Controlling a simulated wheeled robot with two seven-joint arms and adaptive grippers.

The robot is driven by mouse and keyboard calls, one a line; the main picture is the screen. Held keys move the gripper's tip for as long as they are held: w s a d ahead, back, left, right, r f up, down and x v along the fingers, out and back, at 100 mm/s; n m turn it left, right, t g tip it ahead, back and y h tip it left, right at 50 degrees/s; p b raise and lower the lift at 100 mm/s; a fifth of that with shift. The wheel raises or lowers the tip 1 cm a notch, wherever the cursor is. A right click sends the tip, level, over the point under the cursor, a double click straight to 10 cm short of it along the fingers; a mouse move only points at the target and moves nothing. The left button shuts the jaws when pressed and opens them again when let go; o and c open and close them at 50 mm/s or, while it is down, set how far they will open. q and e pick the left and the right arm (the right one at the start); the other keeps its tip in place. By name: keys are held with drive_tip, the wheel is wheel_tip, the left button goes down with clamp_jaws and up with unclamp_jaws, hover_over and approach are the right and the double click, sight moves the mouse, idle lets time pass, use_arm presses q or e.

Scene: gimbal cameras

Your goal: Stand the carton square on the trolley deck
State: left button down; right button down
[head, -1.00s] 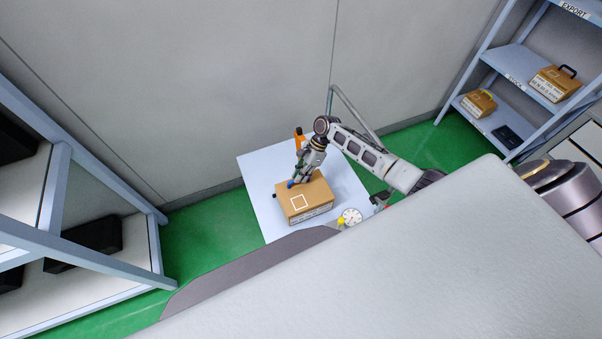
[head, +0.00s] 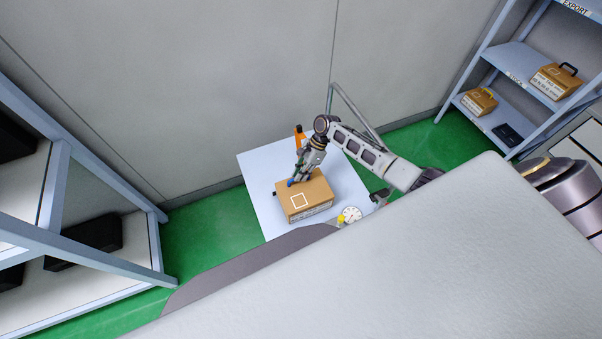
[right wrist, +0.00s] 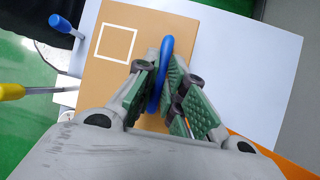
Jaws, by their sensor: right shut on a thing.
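The brown carton (head: 318,191), with a white square outline on top and a printed label on its side, is over the front part of the pale trolley deck (head: 262,172). It looks upright, with its edges close to the deck's directions. I cannot tell whether its base touches the deck. My right gripper (head: 299,179) is above the carton's top, shut on its blue handle. The right wrist view shows the blue handle (right wrist: 160,75) between the green finger pads, with the carton (right wrist: 105,80) below. My left gripper is not in view.
A round white dial (head: 351,215) and a yellow item (head: 341,219) are near the front edge. A trolley rail (head: 352,108) rises behind. Shelving stands left and right (head: 515,58); the right one holds other cartons.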

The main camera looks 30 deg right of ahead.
drive_tip(key=shift+f, duration=0.1)
drive_tip(key=c, duration=1.4)
unclamp_jaws()
drive_tip(key=shift+f, duration=0.1)
drive_tip(key=shift+v, duration=6.05)
drive_tip(key=shift+s, duration=0.1)
